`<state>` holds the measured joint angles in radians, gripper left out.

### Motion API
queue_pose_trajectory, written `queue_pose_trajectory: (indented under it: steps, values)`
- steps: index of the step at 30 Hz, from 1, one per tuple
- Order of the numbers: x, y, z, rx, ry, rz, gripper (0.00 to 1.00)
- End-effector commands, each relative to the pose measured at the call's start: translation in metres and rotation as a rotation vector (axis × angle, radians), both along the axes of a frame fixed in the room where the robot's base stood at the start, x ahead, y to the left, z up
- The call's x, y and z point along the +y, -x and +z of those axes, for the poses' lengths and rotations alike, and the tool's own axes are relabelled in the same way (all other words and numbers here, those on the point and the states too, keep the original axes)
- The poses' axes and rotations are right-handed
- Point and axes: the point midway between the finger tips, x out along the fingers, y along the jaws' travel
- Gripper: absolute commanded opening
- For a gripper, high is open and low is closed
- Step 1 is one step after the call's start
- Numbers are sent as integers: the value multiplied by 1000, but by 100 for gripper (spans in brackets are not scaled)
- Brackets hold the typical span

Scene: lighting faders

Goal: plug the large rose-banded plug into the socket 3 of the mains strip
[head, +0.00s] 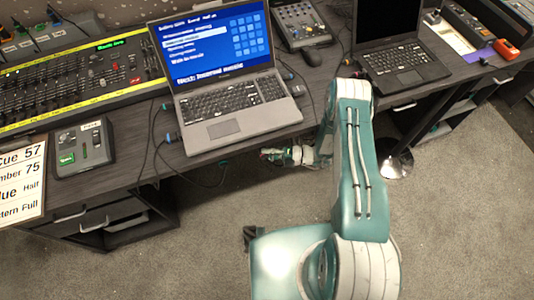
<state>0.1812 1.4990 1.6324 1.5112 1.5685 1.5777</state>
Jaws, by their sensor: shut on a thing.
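My gripper (277,154) is low in front of the desk's front edge, just below the grey laptop's right corner. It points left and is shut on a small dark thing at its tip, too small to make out. I cannot tell whether a rose band is on it. I cannot pick out the large rose-banded plug or the mains strip with its socket 3 for sure. A grey unit with several coloured pieces (40,36) stands at the back left, and I cannot tell what it is.
The dark desk (130,135) carries a fader console (75,85), a small control box (82,148), a grey laptop (225,110), a mouse (311,57) and a black laptop (400,65). Dark cables (160,150) hang over the front edge. The carpet (150,265) in front is clear.

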Motion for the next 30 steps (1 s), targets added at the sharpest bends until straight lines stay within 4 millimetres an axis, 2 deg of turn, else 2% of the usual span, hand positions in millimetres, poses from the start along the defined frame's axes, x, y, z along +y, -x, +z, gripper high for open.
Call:
queue_pose_trajectory:
  steps: [30]
  values:
    - [3, -9, 0, 0, 0, 0, 0]
